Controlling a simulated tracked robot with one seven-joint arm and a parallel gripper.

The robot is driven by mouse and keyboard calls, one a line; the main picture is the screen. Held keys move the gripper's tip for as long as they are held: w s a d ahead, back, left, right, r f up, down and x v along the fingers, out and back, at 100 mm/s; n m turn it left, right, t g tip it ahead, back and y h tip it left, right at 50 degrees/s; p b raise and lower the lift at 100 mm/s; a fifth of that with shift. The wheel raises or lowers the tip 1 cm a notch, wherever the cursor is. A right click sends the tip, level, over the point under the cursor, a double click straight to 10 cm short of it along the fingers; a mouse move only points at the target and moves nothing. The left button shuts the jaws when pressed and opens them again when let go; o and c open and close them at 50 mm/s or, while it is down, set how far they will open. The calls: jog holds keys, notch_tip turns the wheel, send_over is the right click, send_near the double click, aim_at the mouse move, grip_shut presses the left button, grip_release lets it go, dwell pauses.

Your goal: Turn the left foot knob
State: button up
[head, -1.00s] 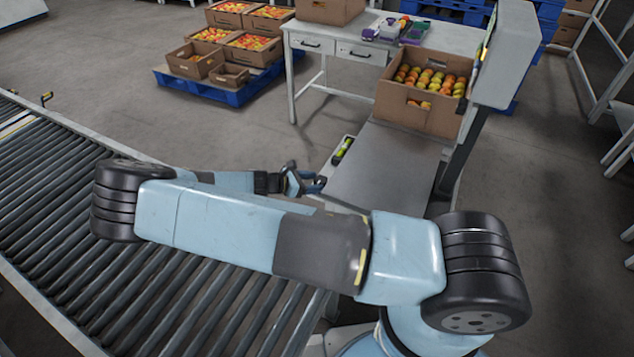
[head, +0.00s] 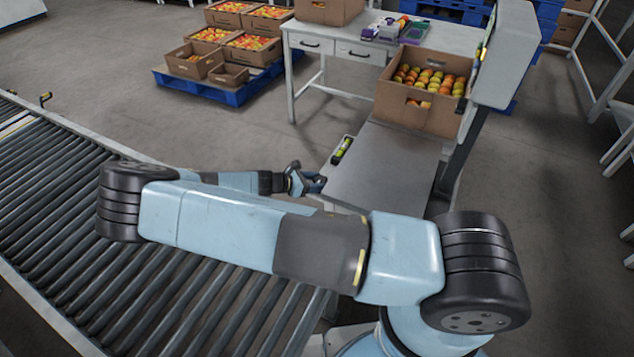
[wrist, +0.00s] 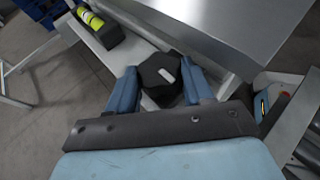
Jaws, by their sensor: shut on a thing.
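The left foot knob (wrist: 161,76) is black and many-sided with a pale mark on its top. It sits at the edge of the grey metal platform (wrist: 235,30). In the wrist view my gripper (wrist: 163,84) has one blue finger on each side of the knob and is shut on it. In the head view my gripper (head: 314,183) is at the left edge of the platform (head: 385,172), and the knob there is too hidden to make out.
A small tray with a yellow-green level vial (head: 342,149) is beside the platform; it also shows in the wrist view (wrist: 92,20). A roller conveyor (head: 60,200) lies left.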

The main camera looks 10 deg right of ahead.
jog(key=shift+a+m+g, duration=0.1)
jog(key=shift+m+g, duration=0.2)
jog(key=shift+g, duration=0.1)
jog(key=shift+w+m+g+h, duration=0.15)
jog(key=shift+m+g+h, duration=0.15)
jog(key=shift+m+g, duration=0.65)
jog(key=m+g, duration=0.1)
jog(key=g, duration=0.1)
jog(key=m+g, duration=0.4)
jog(key=shift+w+y, duration=0.35)
jog(key=shift+y, duration=0.05)
jog(key=m+g, duration=0.1)
jog(key=m+g+y, duration=0.1)
jog(key=g, duration=0.1)
jog(key=m+g+y, duration=0.1)
jog(key=m, duration=0.1)
jog(key=shift+w+g, duration=0.25)
jog(key=m+g+y, duration=0.2)
jog(key=m+y, duration=0.1)
jog(key=m+g+y, duration=0.1)
jog(key=m, duration=0.1)
jog(key=shift+w+d+y, duration=0.2)
jog(key=shift+d+y, duration=0.1)
jog(key=shift+d, duration=0.05)
jog(key=o, duration=0.7)
jog(key=shift+o, duration=0.2)
jog(key=shift+d, duration=0.1)
